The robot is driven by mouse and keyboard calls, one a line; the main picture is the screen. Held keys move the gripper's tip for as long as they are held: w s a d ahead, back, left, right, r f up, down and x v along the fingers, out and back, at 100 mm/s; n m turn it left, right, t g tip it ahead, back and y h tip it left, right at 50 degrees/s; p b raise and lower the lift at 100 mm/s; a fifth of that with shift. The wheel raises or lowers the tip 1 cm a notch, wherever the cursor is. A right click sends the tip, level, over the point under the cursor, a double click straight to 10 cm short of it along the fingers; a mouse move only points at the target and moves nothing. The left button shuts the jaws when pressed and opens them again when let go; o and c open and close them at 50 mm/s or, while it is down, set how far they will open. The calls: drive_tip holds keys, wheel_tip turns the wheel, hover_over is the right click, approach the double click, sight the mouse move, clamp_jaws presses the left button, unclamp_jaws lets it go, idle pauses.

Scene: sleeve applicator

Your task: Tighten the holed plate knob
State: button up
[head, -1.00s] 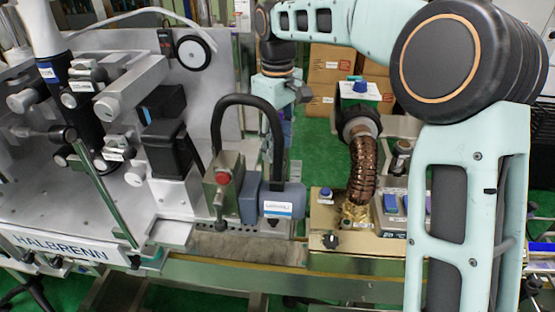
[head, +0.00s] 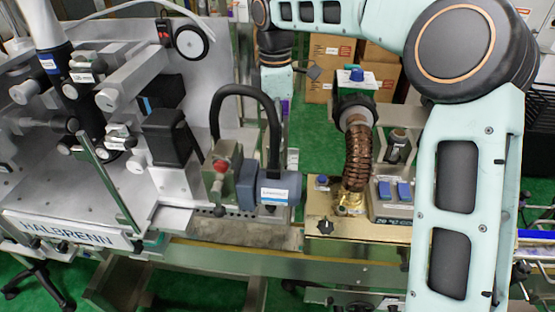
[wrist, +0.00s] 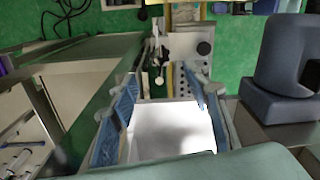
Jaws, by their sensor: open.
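A holed metal plate (wrist: 184,86) shows beyond my fingers in the wrist view, with rows of dark holes. A round black knob (wrist: 204,47) sits near its far right end. A pale-tipped metal knob or lever (wrist: 160,80) stands at its left side. I cannot tell which of the two is the plate's knob. My gripper (wrist: 160,82) is open, its blue-padded fingers spread on either side of the view, short of the plate. Neither finger visibly touches a knob. A bright white surface fills the space between the fingers. In the head view my gripper is hidden behind the machine's parts.
A grey-blue block (wrist: 278,70) stands close right of my gripper. In the head view, a black curved hose (head: 245,90), a grey motor-like unit (head: 278,188) and a copper bellows (head: 358,157) crowd the machine's front. Cardboard boxes (head: 330,62) stand behind on the green floor.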

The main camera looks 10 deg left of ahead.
drive_tip(key=shift+n, duration=0.9)
wheel_tip(320, 180, down, 11)
drive_tip(key=shift+p, duration=0.7)
drive_tip(key=shift+c, duration=0.2)
drive_tip(key=c, duration=1.1)
